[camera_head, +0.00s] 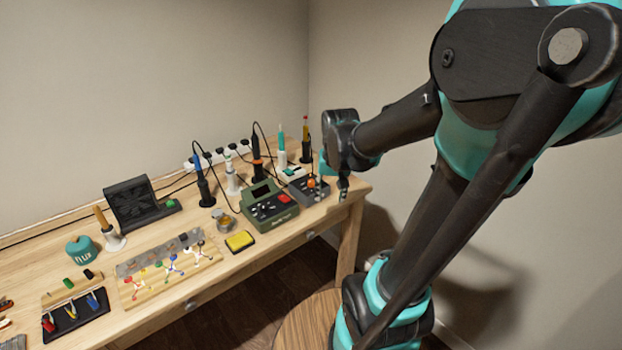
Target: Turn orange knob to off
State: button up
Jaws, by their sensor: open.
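The orange knob (311,183) sits on top of a small dark grey box (314,194) near the right end of the workbench. The knob's pointer setting is too small to read. My gripper (332,188) hangs down just to the right of the knob, with its fingers pointing at the bench. It is open, with nothing seen between the fingers. It looks close to the box, but I cannot tell whether it touches it. My gripper covers part of the bench behind.
A green device (268,207) with a red button stands left of the grey box. Several soldering irons in stands, cables and a power strip (215,155) line the back. A yellow sponge (240,241) lies in front. The bench's right edge is close to my gripper.

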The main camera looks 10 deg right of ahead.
aim_at(311, 181)
jog(key=w+a+r+m+g, duration=0.2)
jog(key=w+r+m, duration=0.1)
jog(key=w+r, duration=0.4)
jog(key=w+a+r+m+g, duration=0.15)
jog(key=w+r, duration=0.35)
jog(key=w, duration=0.5)
jog(key=shift+m+t+h, duration=0.25)
jog(key=shift+h, duration=0.05)
jog(key=f, duration=1.7)
jog(key=shift+s+d+f, duration=0.1)
jog(key=shift+s+d, duration=0.25)
jog(key=shift+s, duration=0.05)
jog(key=shift+c, duration=0.2)
grip_shut()
